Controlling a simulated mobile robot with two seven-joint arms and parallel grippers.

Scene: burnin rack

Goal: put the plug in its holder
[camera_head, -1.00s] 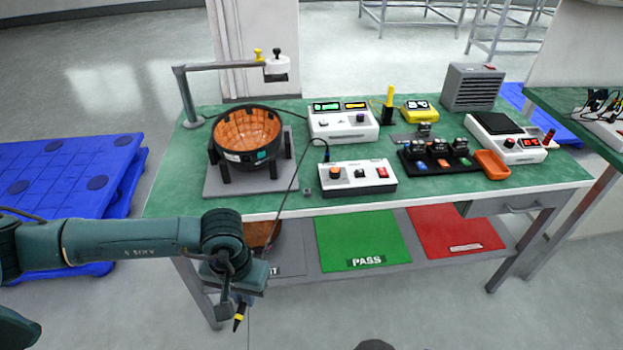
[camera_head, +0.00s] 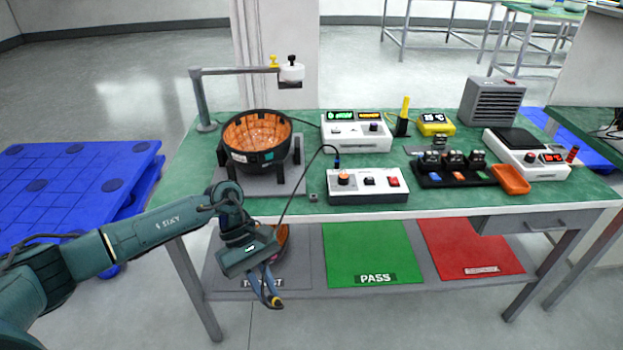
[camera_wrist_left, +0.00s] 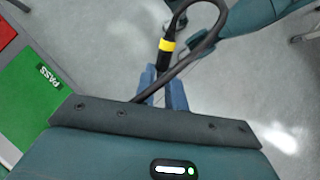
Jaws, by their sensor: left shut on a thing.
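The plug (camera_wrist_left: 165,52) is black with a yellow band, and a black cable loops from it. My left gripper (camera_head: 268,288) is shut on it, in front of the table and below its top; the gripper also shows in the left wrist view (camera_wrist_left: 164,85). In the head view the plug (camera_head: 275,301) points down past the fingertips. Its cable (camera_head: 301,185) rises to the white box with knob and buttons (camera_head: 368,186). A small grey block (camera_head: 313,197) sits at the table's front edge left of that box; I cannot tell whether it is the holder. My right gripper is out of view.
The green table (camera_head: 440,202) has a black-and-orange bowl (camera_head: 256,140) on a stand at left, under a grey post arm. A black rack of small modules (camera_head: 452,168) and an orange tray (camera_head: 511,180) stand at right. The lower shelf has a green PASS mat (camera_head: 372,245) and a red mat (camera_head: 470,245).

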